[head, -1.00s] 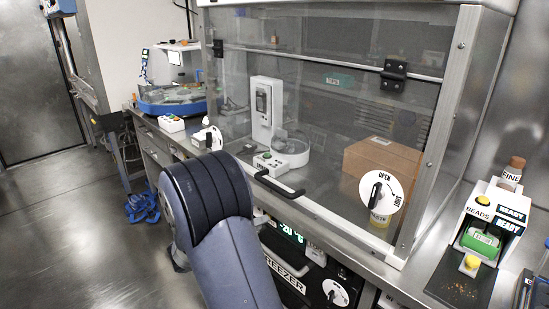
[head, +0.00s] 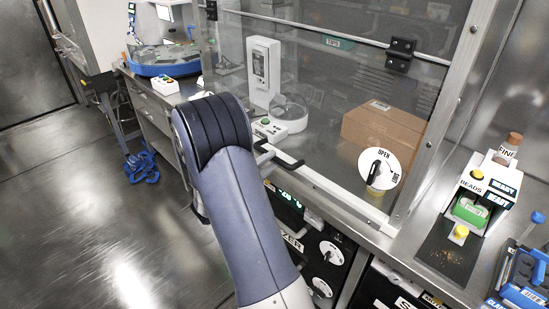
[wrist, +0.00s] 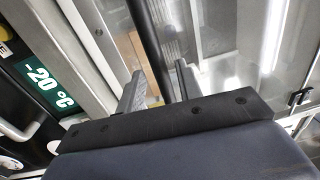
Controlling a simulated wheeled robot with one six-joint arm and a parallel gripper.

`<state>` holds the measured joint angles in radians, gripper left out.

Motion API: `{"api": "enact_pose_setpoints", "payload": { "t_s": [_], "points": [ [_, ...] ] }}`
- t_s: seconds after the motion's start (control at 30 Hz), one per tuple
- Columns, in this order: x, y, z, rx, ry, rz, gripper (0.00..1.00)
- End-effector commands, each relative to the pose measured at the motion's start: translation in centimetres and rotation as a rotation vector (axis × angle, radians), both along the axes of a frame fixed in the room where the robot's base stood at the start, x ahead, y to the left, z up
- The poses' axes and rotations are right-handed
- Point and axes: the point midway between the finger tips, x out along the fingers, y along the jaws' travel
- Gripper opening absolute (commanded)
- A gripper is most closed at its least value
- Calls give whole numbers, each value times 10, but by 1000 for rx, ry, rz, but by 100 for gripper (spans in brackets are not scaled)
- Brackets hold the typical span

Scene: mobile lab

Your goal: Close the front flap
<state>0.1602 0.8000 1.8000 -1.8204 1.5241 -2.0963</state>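The front flap (head: 330,105) is a clear panel on the cabinet, hung from black hinges (head: 400,54). Its lower edge is near the sill; I cannot tell whether a gap is left. A black handle (head: 283,158) juts from its lower edge. A white dial (head: 380,165) marked OPEN and SHUT sits at lower right, with a black knob. My gripper (wrist: 159,85) is open in the wrist view, its grey fingers on either side of a dark bar (wrist: 151,45), apparently the handle, with gaps visible. My arm hides the gripper in the head view.
A cardboard box (head: 383,135) and a white device (head: 263,75) stand behind the panel. The freezer front (head: 315,250) is below the flap. A bead dispenser (head: 480,195) stands at right. Open floor (head: 100,225) lies at left.

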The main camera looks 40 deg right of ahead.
Motion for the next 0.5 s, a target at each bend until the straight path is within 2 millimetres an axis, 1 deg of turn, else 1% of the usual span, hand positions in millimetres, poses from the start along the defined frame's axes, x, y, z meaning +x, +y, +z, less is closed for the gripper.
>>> {"api": "enact_pose_setpoints", "payload": {
  "t_s": [0.03,0.1,0.2,0.3,0.5],
  "points": [
    [0,-8,1,0,-1,-4,34],
    [1,-16,1,1,0,-3,34],
    [1,-23,2,0,0,-1,34],
    [2,-27,2,0,0,-1,34],
    [2,-27,2,0,0,0,34]
  ]
}}
